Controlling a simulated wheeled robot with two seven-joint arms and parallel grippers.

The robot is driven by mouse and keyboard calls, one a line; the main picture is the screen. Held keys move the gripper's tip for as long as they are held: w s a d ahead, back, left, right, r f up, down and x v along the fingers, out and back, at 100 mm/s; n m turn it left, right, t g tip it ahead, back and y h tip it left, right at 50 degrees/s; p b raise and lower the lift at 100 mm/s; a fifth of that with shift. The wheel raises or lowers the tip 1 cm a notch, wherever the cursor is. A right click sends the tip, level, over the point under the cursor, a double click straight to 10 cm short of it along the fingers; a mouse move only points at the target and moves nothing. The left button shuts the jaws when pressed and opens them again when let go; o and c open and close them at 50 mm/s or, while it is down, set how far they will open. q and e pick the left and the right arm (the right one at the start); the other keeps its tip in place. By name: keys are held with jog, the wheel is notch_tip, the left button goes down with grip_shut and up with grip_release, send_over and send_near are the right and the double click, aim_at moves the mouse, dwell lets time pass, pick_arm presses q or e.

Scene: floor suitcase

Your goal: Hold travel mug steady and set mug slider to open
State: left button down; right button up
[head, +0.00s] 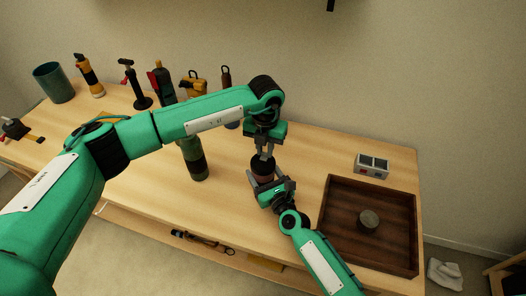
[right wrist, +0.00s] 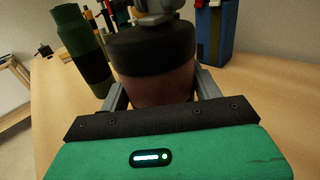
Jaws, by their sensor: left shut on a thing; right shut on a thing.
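The travel mug (head: 262,170) stands upright near the table's front middle; it has a black lid and a dull reddish-brown body (right wrist: 155,78). My right gripper (head: 264,182) is shut around the mug's body, with one finger on each side in the right wrist view (right wrist: 160,92). My left gripper (head: 265,154) points down from above and is shut at the top of the lid; its tip also shows in the right wrist view (right wrist: 155,18). The mug slider is hidden between the left fingers, so its position cannot be told.
A green bottle (head: 194,160) stands left of the mug. A dark wooden tray (head: 400,240) with a round object (head: 369,219) lies to the right, a small grey box (head: 372,165) behind it. Several tools and a teal cup (head: 53,83) line the back left.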

pick_arm(q)
jog(key=c, duration=1.3)
grip_release()
jog(key=shift+r, duration=0.1)
notch_tip(320, 180, up, 12)
jog(key=shift+f, duration=0.1)
pick_arm(e)
jog(key=o, duration=1.2)
pick_arm(q)
jog(key=shift+w, duration=0.1)
pick_arm(e)
jog(key=shift+s, duration=0.1)
